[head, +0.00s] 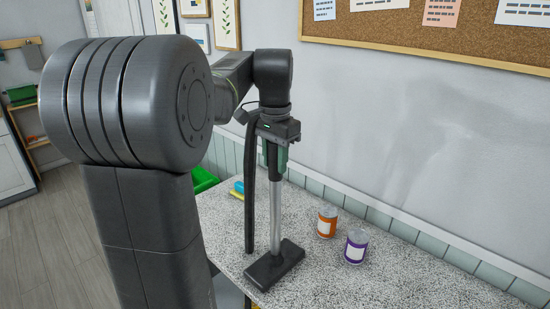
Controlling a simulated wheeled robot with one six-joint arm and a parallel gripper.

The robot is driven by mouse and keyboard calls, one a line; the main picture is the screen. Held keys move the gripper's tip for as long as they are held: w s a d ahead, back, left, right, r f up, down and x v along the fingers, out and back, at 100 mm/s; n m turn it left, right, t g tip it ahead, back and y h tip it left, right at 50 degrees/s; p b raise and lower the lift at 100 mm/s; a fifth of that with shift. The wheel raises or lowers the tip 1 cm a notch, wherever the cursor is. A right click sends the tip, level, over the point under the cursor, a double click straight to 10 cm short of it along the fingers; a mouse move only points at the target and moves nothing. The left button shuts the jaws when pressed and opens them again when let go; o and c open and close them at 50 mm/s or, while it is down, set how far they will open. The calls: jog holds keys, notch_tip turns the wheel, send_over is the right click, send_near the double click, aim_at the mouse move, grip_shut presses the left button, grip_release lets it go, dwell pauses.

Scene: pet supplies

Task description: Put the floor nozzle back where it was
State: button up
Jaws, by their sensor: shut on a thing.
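The floor nozzle has a flat black foot (274,265) and a silver tube (275,205) rising from it, dark near the top. It stands upright over the front edge of the speckled counter (400,285). My gripper (275,152) points down and is shut on the top of the tube. The fingertips are partly hidden by the gripper body and tube. I cannot tell whether the foot rests on the counter or hangs just above it.
A long dark strip (250,190) hangs just left of the tube. An orange can (327,221) and a purple can (355,246) stand right of the nozzle. Blue and yellow items (238,189) and a green bin (203,180) are behind left. The counter's right side is clear; a wall is behind.

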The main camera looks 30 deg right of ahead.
jog(key=o, duration=1.1)
jog(key=shift+c, duration=0.2)
notch_tip(320, 180, up, 12)
jog(key=shift+r, duration=0.1)
